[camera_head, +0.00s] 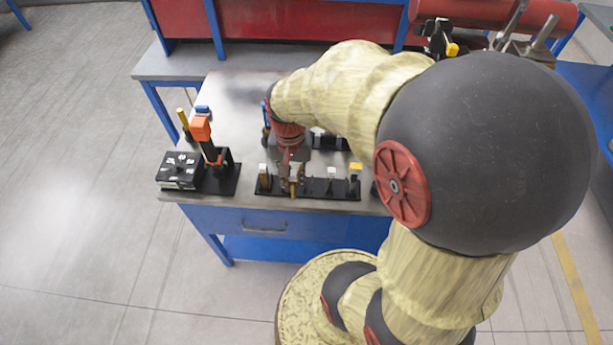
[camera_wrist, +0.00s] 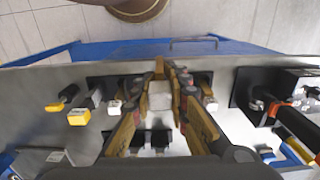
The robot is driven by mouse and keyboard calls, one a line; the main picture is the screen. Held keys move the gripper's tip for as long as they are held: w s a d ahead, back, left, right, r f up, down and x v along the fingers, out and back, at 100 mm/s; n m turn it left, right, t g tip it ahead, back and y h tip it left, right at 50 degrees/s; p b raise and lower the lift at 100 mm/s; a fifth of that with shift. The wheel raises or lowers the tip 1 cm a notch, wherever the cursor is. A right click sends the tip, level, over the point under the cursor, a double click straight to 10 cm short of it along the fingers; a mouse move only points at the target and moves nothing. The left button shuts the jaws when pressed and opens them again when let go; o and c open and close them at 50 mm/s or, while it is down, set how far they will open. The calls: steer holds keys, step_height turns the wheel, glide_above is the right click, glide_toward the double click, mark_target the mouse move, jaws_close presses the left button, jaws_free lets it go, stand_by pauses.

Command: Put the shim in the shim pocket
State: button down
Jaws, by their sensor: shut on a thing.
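My gripper (camera_head: 291,182) points down at the black rack (camera_head: 318,193) along the table's front edge, between its white-capped parts. I cannot tell whether that thing touches the rack. The shim pocket is not clearly identifiable in either view.
White-capped parts (camera_head: 263,169) (camera_head: 332,173) and a yellow-capped part (camera_head: 355,168) stand close beside my gripper. A black fixture with an orange top (camera_head: 201,130) and a black box (camera_head: 180,170) stand at left. The table's back left (camera_head: 240,95) is mostly clear.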

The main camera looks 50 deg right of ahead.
steer(key=shift+w+d+f+b, duration=0.45)
steer(key=shift+w+d+f, duration=0.2)
steer(key=shift+d+f, duration=1.1)
steer(key=shift+w+d+f+b, duration=0.45)
steer(key=shift+w+d+f, duration=0.2)
steer(key=shift+d+f, duration=1.15)
steer(key=shift+w+d+f+b, duration=0.55)
steer(key=shift+d+f, duration=0.75)
steer(key=shift+f, duration=0.9)
steer(key=shift+w, duration=0.1)
steer(key=shift+f, duration=0.15)
steer(key=c, duration=1.7)
jaws_free()
